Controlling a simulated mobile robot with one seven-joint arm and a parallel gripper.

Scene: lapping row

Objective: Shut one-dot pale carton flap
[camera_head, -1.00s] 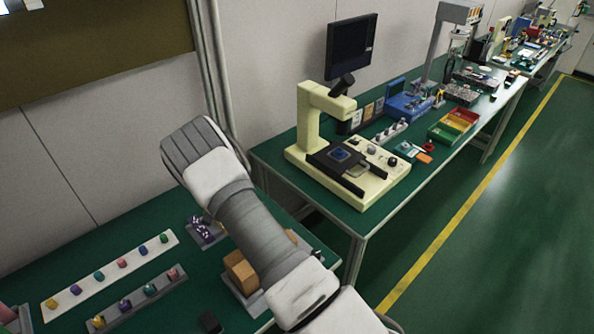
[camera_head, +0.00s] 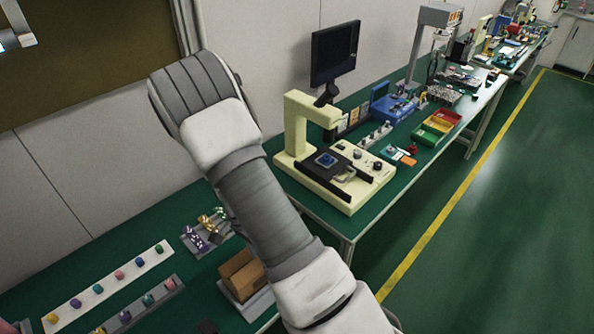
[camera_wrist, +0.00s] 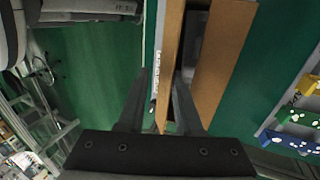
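A brown carton (camera_head: 241,271) sits on a grey tray (camera_head: 252,307) on the green bench in the head view, partly hidden by my arm. The wrist view shows the carton from close up, with one long brown flap (camera_wrist: 170,45) and a broader brown flap (camera_wrist: 224,60) either side of a dark gap. No dot mark is readable on either flap. My gripper (camera_wrist: 161,72) is open, its two dark fingers apart. In the wrist view they overlap the narrower flap and the gap; I cannot tell whether they touch. My gripper is hidden in the head view.
A white strip (camera_head: 112,284) and a grey strip with coloured knobs lie left of the carton. A small rack (camera_head: 207,236) stands behind it. A cream microscope (camera_head: 300,125) stands on the bench beyond.

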